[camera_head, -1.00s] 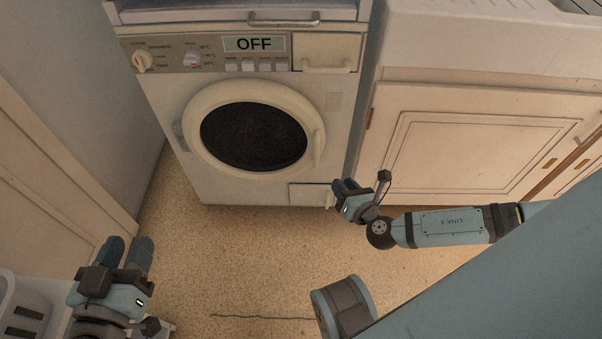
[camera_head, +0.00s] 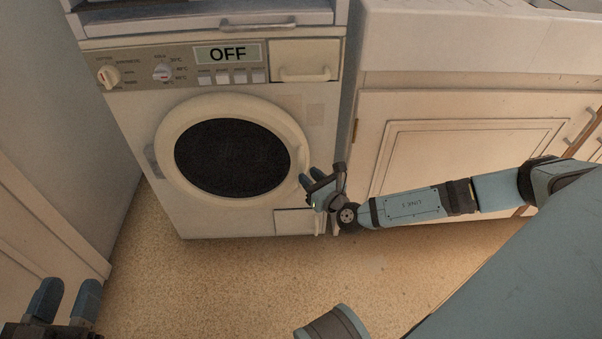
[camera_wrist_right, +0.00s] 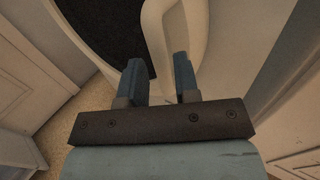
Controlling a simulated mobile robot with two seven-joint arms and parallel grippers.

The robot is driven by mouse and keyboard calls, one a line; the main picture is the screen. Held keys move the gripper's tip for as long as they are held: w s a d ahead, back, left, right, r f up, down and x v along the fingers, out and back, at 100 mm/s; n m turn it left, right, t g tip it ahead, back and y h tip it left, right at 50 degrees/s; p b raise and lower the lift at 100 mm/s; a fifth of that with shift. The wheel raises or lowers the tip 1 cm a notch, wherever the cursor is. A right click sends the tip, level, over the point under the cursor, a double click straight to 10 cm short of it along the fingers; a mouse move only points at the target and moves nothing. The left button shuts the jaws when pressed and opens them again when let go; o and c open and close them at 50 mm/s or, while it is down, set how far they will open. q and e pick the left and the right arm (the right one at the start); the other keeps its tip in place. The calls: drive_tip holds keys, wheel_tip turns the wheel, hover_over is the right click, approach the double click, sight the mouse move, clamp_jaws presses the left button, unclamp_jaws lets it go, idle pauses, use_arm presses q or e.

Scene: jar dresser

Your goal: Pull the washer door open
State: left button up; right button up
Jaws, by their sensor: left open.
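The washer (camera_head: 140,110) stands ahead with its round door shut, a cream ring around dark glass (camera_head: 232,157). The door handle (camera_head: 301,158) is on the ring's right side. My right gripper (camera_head: 311,179) is at the lower right of the door, close to the handle. In the right wrist view, its two fingers (camera_wrist_right: 158,66) are apart, and the pale handle (camera_wrist_right: 155,40) lies ahead of and between their tips. I cannot tell whether they touch it. My left gripper (camera_head: 64,298) is open and empty at the lower left, away from the washer.
A cream cabinet (camera_head: 470,160) stands right of the washer, and another cabinet (camera_head: 35,235) is at the left. A small flap (camera_head: 293,222) is below the door. The floor (camera_head: 220,285) in front is clear.

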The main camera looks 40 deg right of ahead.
sight(301, 169)
use_arm(q)
drive_tip(key=shift+w+a+r+m+b, duration=0.15)
drive_tip(key=shift+w+a+m+b, duration=0.05)
drive_tip(key=shift+m+b, duration=0.25)
use_arm(e)
drive_tip(key=shift+w+a, duration=0.1)
drive_tip(key=shift+w, duration=1.9)
